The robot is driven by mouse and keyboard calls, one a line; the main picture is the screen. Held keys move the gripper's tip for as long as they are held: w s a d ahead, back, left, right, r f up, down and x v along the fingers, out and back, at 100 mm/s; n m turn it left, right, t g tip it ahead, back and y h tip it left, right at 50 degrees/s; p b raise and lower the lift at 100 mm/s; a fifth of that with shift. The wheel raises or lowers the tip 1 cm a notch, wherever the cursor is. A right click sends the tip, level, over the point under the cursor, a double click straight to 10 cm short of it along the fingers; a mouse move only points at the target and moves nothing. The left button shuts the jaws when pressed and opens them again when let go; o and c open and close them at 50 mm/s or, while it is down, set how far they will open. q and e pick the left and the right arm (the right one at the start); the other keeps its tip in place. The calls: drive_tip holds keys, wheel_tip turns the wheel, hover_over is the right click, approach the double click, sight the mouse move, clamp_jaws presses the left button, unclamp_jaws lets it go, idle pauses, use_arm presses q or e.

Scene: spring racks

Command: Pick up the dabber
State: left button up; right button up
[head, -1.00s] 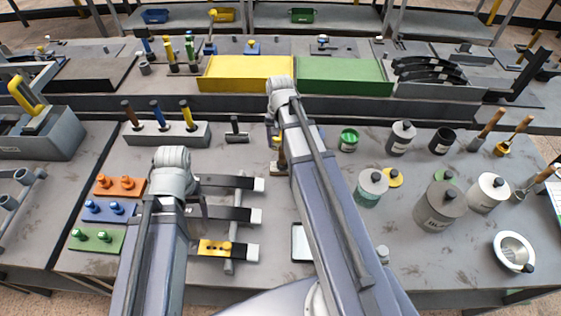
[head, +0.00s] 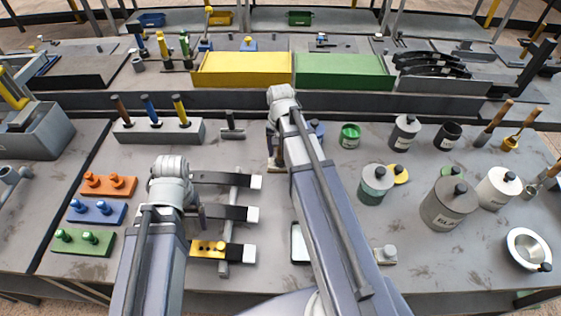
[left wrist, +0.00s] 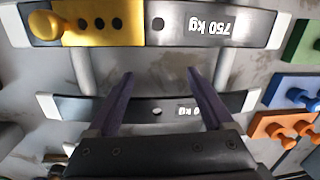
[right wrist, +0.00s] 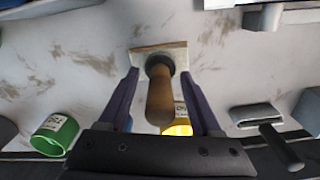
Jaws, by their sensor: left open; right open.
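A tool with an upright wooden handle (right wrist: 160,98) and a dark round collar, which looks like the dabber, stands on a small pale square base (right wrist: 150,54) in the right wrist view. My right gripper (right wrist: 160,75) is open, with one finger on each side of the handle and visible gaps between. In the head view my right arm hides most of this tool. My left gripper (left wrist: 159,73) is open and empty above the dark flat spring bars (left wrist: 150,110), one of which has a yellow plate (left wrist: 98,24) on it.
Several grey cans, including a large one (head: 448,207), stand on the right of the table. A block with three handled tools (head: 150,132) stands at the left.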

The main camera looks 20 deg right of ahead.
drive_tip(key=shift+c, duration=0.3)
clamp_jaws()
idle(0.3)
